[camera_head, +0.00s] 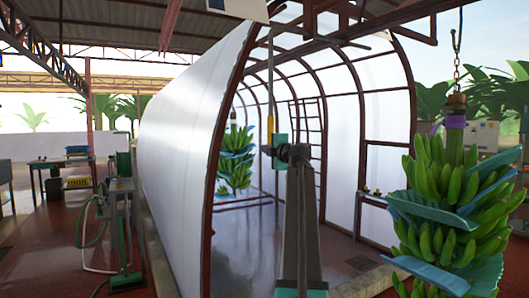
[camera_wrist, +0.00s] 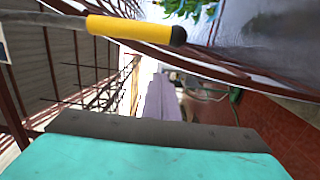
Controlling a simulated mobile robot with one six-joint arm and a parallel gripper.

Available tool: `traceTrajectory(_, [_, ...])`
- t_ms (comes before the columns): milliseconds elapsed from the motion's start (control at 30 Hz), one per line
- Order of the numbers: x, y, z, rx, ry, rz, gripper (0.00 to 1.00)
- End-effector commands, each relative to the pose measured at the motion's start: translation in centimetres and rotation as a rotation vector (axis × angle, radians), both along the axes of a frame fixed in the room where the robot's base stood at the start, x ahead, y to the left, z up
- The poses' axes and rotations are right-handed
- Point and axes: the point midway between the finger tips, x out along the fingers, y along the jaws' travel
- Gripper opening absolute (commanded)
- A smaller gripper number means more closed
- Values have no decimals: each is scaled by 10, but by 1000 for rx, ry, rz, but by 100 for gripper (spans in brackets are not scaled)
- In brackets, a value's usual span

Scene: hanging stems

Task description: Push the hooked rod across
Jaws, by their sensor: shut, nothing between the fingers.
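The hooked rod (camera_head: 270,62) hangs down in the head view, a thin pale rod with a yellow grip (camera_head: 270,126) at its lower end. In the wrist view its yellow grip (camera_wrist: 130,29) with a black end lies across the top, and a grey shaft runs off to the left. My gripper (camera_wrist: 161,80) is shut and empty, its pale fingers below the grip in that view. A gap shows between fingers and grip there. In the head view my teal wrist is beside the grip, and the fingers cannot be made out. The rod's hook is not clearly seen.
A large green banana bunch (camera_head: 455,195) with blue sheets hangs from a chain at right. An arched white tunnel (camera_head: 190,130) with dark ribs stands behind my arm, another bunch (camera_head: 236,160) inside it. A green stand with a hose (camera_head: 120,205) is at left.

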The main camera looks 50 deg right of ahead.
Motion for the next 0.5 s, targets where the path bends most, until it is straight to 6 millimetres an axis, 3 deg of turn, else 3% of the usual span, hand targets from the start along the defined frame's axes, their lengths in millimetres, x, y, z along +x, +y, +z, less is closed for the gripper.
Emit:
traceTrajectory(300, [-42,22,-2,0,-1,1,0])
traceTrajectory(500, [-60,31,-1,0,0,2,0])
